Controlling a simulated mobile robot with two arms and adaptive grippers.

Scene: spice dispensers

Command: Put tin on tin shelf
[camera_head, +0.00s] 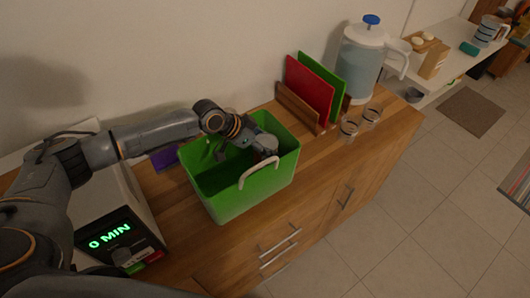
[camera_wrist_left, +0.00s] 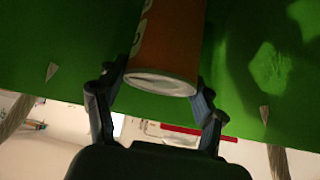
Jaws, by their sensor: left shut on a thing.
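My left gripper (camera_wrist_left: 157,82) is shut on an orange tin (camera_wrist_left: 168,45) with pale lettering and a silvery end, its fingers on either side of it. In the head view my left arm reaches over a green basket (camera_head: 233,205) with white handles, and its wrist end is inside or just over the opening. The tin cannot be made out in the head view. Green basket surfaces fill the upper part of the left wrist view behind the tin. I cannot pick out a tin shelf for certain. My right gripper is not in view.
The basket stands on a wooden counter (camera_head: 312,165). A microwave (camera_head: 115,215) reading "0 MIN" is to its left. A white surface (camera_head: 440,70) with items lies beyond.

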